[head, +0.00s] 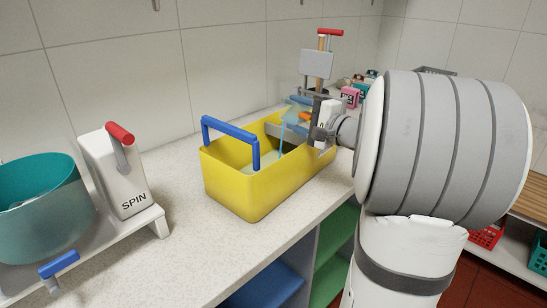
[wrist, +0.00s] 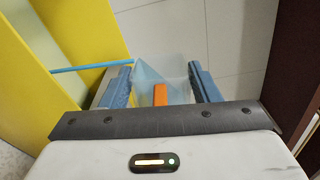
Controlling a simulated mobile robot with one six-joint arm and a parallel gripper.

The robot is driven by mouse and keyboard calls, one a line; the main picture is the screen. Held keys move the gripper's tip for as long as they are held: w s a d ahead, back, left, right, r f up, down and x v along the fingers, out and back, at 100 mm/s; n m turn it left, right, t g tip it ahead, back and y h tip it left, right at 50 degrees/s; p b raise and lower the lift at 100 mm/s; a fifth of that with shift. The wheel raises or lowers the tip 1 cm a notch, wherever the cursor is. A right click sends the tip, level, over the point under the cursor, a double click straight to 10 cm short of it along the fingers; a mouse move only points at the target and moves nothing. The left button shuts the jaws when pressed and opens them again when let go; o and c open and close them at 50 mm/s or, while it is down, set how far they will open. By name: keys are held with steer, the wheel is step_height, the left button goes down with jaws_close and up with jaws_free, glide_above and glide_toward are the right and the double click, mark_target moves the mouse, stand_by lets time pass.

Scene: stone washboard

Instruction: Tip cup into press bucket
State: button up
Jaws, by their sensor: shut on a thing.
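A clear, pale blue cup (head: 297,101) with an orange part (head: 305,117) is in my gripper (head: 300,114), over the right half of the yellow press bucket (head: 235,186). The cup looks tilted toward the left. A thin blue streak (head: 282,133) runs down from its lip into the bucket, like poured liquid. In the wrist view the cup (wrist: 160,72) is between the blue finger pads of my gripper (wrist: 162,82), and the streak (wrist: 88,67) leaves it on the left toward the yellow wall (wrist: 75,40). The bucket's floor is partly hidden; something pale lies inside.
The bucket has a blue handle (head: 232,131) and stands on a speckled counter (head: 185,240). A grey plate on a post with a red handle (head: 330,32) rises behind my gripper. A teal tub (head: 45,215) and a SPIN lever block (head: 112,175) stand left.

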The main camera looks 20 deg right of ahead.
steer(key=shift+s+a+n+b, duration=0.15)
steer(key=shift+n+b, duration=0.55)
steer(key=shift+b, duration=1)
steer(key=shift+a+n+b, duration=0.2)
steer(key=shift+n+b, duration=0.5)
steer(key=shift+b, duration=0.95)
